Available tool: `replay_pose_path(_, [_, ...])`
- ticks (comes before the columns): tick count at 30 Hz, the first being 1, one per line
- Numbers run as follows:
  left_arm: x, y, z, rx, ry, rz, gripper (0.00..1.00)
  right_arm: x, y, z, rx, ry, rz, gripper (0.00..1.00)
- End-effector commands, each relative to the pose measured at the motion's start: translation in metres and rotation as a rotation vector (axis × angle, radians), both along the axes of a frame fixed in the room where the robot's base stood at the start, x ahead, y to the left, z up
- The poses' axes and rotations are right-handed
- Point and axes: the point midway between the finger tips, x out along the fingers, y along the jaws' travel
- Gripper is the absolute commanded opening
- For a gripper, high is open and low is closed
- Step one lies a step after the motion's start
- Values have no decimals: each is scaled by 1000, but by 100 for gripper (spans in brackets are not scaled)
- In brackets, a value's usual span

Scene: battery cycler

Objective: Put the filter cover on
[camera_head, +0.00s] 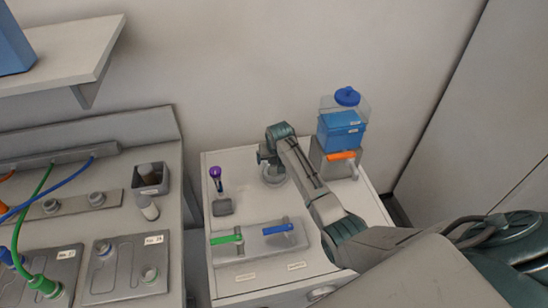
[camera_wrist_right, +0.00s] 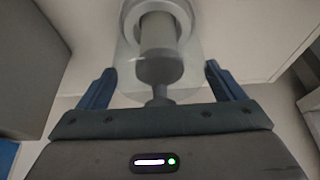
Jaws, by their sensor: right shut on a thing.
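My right gripper (camera_head: 267,158) is above the white cabinet top, near its back edge. In the right wrist view its two blue fingers (camera_wrist_right: 160,78) stand apart on either side of a clear, rounded piece with a grey knob, which I take to be the filter cover (camera_wrist_right: 160,70). The gripper is shut on it. Beyond the knob is a pale round ring (camera_wrist_right: 127,22) with a grey cylinder in its middle. In the head view a pale round part (camera_head: 275,177) shows just under the gripper, partly hidden by it. Whether the cover touches a seat is unclear. My left gripper is out of view.
On the white cabinet (camera_head: 216,283), a blue box unit (camera_head: 340,132) with an orange handle stands to the right. A plate with green (camera_head: 226,239) and blue (camera_head: 277,230) handles lies in front. A purple-topped tool (camera_head: 216,176) stands left. A bench with cables is further left.

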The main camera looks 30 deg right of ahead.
Motion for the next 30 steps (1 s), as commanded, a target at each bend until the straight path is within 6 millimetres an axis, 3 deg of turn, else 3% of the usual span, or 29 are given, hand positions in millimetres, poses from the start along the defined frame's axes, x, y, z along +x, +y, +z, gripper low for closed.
replay_pose_path(27, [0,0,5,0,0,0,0,0,0,-1,0,0,0,65])
replay_pose_path(28, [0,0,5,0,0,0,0,0,0,-1,0,0,0,94])
replay_pose_path(30, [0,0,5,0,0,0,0,0,0,-1,0,0,0,100])
